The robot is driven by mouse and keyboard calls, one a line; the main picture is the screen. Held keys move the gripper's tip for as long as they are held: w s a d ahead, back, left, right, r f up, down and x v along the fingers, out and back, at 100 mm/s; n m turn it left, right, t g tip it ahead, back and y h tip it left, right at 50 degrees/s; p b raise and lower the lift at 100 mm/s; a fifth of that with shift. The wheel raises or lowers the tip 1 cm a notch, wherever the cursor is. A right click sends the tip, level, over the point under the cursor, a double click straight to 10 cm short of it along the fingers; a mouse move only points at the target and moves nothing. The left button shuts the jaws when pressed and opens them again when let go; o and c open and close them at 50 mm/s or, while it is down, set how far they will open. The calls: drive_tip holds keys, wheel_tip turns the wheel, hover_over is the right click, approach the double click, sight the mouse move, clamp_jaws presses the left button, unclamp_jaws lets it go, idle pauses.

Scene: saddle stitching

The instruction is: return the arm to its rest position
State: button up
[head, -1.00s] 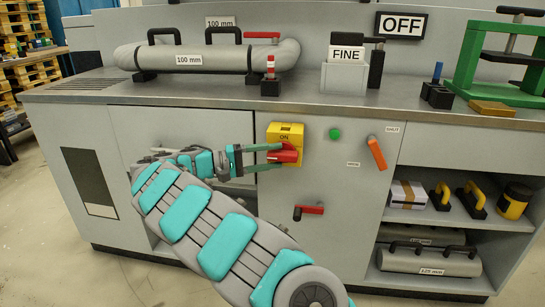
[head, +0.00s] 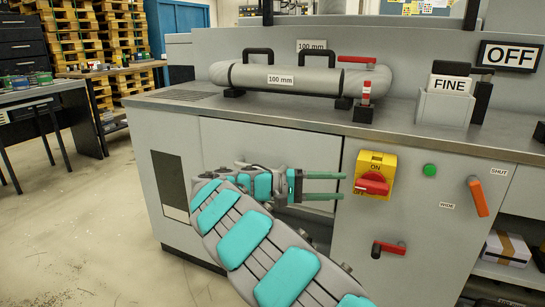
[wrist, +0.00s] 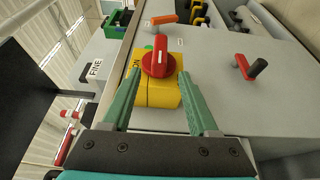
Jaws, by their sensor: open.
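My gripper (head: 341,186) is open and empty, its two green fingers pointing right toward the machine's front panel. The yellow switch box (head: 382,162) with a red rotary knob (head: 372,185) is just right of the fingertips. In the wrist view the red knob (wrist: 158,57) and yellow box (wrist: 160,92) show ahead, between and beyond the green fingers (wrist: 158,92). The fingers appear apart from the knob. My teal and grey arm stretches from the bottom of the head view up to the left, then bends right at the wrist.
A green button (head: 430,170), an orange lever (head: 478,197) and a red-handled lever (head: 389,249) are on the panel. A grey 100 mm pipe (head: 300,79) and a FINE card in a holder (head: 446,104) stand on the counter (head: 240,112). Open floor (head: 80,225) lies at left.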

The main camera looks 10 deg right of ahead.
drive_tip(key=s+d+f+g+y, duration=0.1)
drive_tip(key=s+d+y, duration=0.25)
drive_tip(key=s, duration=0.75)
drive_tip(key=s+d+g+y, duration=0.1)
drive_tip(key=s+d+y, duration=0.3)
drive_tip(key=s, duration=0.7)
drive_tip(key=s+a+f+n+t+y, duration=0.1)
drive_tip(key=s+a+f+t+y, duration=0.1)
drive_tip(key=s+a+f+y, duration=0.3)
drive_tip(key=s+a+f+n+t+y, duration=0.1)
drive_tip(key=s+a+f+y, duration=0.4)
drive_tip(key=s+a, duration=0.8)
wheel_tip(320, 180, down, 3)
drive_tip(key=shift+a+r+t, duration=0.1)
drive_tip(key=shift+a+t, duration=0.4)
drive_tip(key=shift+a, duration=0.15)
